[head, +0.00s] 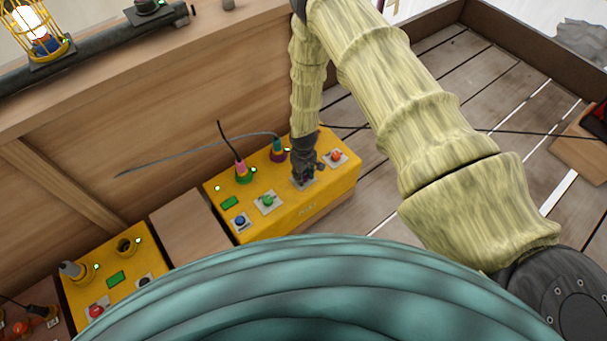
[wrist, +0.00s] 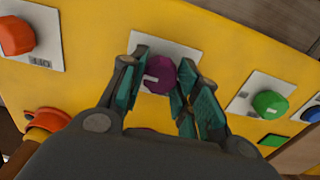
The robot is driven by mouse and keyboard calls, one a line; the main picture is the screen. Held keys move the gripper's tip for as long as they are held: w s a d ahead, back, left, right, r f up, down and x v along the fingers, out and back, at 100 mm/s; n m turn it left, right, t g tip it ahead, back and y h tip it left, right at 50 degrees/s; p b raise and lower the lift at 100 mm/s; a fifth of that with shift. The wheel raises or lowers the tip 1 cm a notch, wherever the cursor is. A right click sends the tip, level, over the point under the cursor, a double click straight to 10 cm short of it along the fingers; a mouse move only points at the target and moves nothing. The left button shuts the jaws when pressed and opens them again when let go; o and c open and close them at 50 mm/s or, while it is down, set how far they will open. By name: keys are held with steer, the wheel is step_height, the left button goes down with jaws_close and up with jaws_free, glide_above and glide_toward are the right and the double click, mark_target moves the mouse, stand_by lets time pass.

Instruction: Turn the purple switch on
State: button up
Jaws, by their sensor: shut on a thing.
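The purple switch (wrist: 160,75) is a round knob with a pale mark, on a white plate (wrist: 178,49) set in a yellow control box (wrist: 95,75). In the wrist view my gripper (wrist: 160,80) has one finger on each side of the knob and is shut on it. In the head view my gripper (head: 304,176) reaches straight down onto the yellow box (head: 325,190) and hides most of the knob. The pale mark points toward the left finger in the wrist view.
On the same box are a red knob (head: 336,155), a green knob (head: 267,200) and a blue knob (head: 240,221). Cabled plugs in pink (head: 240,167) and teal (head: 278,145) stand behind. A second yellow box (head: 75,285) sits to the left, past a wooden block (head: 190,229).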

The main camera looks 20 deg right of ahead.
mark_target(304, 176)
stand_by(0.4)
steer(key=o, duration=1)
steer(key=shift+r, duration=0.15)
step_height(304, 176, up, 12)
steer(key=shift+f, duration=0.15)
stand_by(0.4)
